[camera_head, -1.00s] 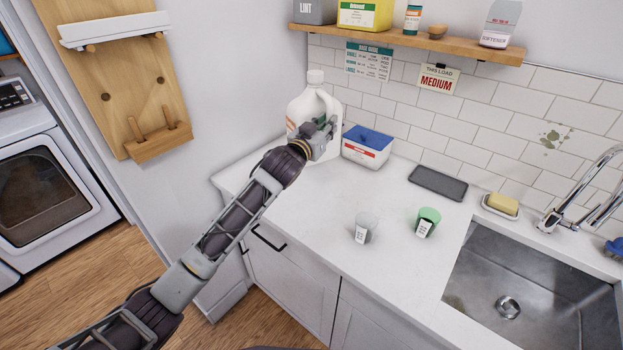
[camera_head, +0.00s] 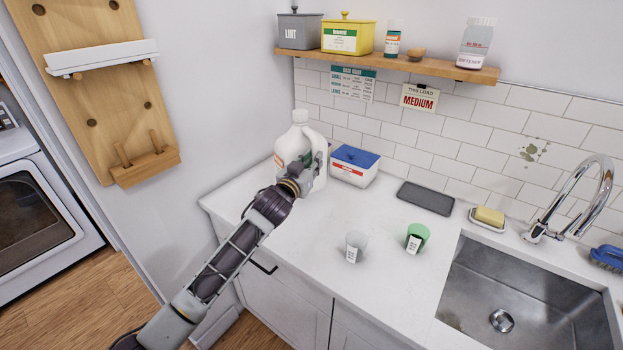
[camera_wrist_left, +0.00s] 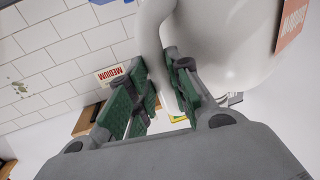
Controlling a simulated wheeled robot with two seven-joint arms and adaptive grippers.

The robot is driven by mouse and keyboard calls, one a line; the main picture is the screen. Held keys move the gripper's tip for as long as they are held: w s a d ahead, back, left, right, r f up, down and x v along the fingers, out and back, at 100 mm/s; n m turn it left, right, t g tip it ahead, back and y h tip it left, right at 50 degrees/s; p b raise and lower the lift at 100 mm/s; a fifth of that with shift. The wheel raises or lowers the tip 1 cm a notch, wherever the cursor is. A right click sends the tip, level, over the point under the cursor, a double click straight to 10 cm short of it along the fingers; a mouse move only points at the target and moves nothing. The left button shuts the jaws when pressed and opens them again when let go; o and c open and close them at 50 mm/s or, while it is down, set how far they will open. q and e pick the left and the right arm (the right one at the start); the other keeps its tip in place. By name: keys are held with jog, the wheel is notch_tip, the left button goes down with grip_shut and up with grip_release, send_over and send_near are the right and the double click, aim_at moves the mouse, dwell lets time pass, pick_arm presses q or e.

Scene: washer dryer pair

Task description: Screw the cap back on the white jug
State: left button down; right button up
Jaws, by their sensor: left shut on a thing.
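The white jug (camera_head: 291,140) stands upright at the back left of the counter, near the wall corner. A white cap-like top (camera_head: 299,116) sits on its neck; I cannot tell whether it is screwed tight. My left gripper (camera_head: 318,158) is at the jug's handle side and hides part of its lower body. In the left wrist view, its green-padded fingers (camera_wrist_left: 156,75) are shut on the jug's handle (camera_wrist_left: 149,40), one on each side. My right gripper is not in view.
A white box with a blue lid (camera_head: 353,167) stands close right of the jug. A grey cup (camera_head: 355,246), a green cup (camera_head: 417,237) and a dark flat tray (camera_head: 426,197) are on the counter. A wooden shelf (camera_head: 400,65) hangs above.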

pick_arm(q)
jog(key=shift+f, duration=0.7)
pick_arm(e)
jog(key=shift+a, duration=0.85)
pick_arm(q)
jog(key=shift+f, duration=0.1)
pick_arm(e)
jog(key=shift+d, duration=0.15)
